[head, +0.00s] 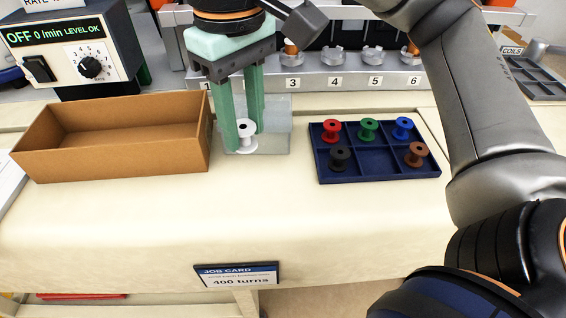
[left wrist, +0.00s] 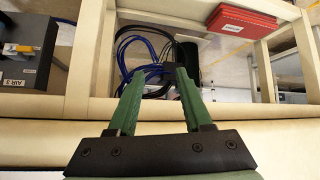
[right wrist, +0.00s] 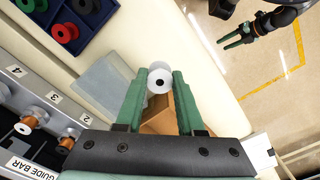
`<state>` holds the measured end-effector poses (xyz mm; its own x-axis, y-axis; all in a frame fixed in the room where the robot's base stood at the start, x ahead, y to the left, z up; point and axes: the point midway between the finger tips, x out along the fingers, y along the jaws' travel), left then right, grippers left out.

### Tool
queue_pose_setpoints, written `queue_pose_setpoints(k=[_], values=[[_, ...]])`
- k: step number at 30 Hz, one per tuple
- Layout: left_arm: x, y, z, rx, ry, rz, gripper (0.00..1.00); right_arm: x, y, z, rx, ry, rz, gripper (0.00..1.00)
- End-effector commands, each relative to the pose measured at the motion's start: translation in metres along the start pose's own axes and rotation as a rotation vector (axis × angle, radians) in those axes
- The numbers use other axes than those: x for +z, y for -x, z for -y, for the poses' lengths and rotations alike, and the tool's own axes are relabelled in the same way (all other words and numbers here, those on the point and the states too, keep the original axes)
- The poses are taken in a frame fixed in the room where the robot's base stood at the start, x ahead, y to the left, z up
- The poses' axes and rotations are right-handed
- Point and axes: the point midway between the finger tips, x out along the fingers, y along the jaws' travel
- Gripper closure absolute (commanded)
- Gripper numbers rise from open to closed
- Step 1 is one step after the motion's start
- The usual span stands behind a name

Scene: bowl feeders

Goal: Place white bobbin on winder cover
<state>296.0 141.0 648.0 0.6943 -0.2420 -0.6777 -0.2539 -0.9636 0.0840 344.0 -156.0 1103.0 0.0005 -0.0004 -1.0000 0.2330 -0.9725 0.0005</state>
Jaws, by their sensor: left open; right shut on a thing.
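The white bobbin (head: 245,134) is upright between the fingertips of my right gripper (head: 246,131). It also shows in the right wrist view (right wrist: 160,78), with the right fingers (right wrist: 156,80) closed on its sides. The clear grey winder cover (head: 276,138) lies on the table behind and beside the bobbin in the head view, and shows left of the fingers in the right wrist view (right wrist: 95,85). I cannot tell whether the bobbin touches it. My left gripper (left wrist: 158,80) is open and empty, away from the table top; it also shows in the right wrist view (right wrist: 240,38).
A brown open box (head: 110,160) stands left of the cover. A navy tray (head: 380,172) with red, green, blue, black and brown bobbins stands right. The numbered guide bar (head: 345,82) runs behind. A job card (head: 237,275) is at the front edge. The front table is clear.

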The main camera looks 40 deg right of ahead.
Motion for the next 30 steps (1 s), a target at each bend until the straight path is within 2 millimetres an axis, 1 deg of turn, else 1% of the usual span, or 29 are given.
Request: queue_pose_setpoints(k=[1,3,6,9,16,21,24,30], values=[[0.001,-0.002,0.000,0.001,-0.001,0.000,0.50,0.006,-0.011,-0.009,0.001,-0.004,0.001,1.00],[0.002,-0.003,0.000,0.002,-0.001,0.000,0.50,0.013,-0.025,-0.018,0.000,-0.003,0.002,1.00],[0.000,-0.004,-0.001,0.004,-0.002,-0.002,0.50,0.020,-0.040,-0.028,0.000,-0.003,0.000,1.00],[-0.002,-0.004,-0.002,0.006,-0.003,-0.007,0.50,0.025,-0.050,-0.034,0.000,-0.002,0.000,1.00],[-0.005,-0.005,-0.002,0.007,-0.004,-0.015,0.50,0.031,-0.061,-0.042,0.000,-0.001,0.001,1.00],[-0.004,-0.007,-0.003,0.009,-0.005,-0.015,0.50,0.031,-0.087,-0.042,0.000,-0.003,0.001,1.00],[-0.004,-0.007,-0.003,0.010,-0.006,-0.015,0.50,0.031,-0.091,-0.041,-0.001,-0.002,-0.001,1.00],[-0.005,-0.008,-0.003,0.011,-0.006,-0.017,0.50,0.031,-0.091,-0.041,-0.001,-0.002,-0.001,1.00]])
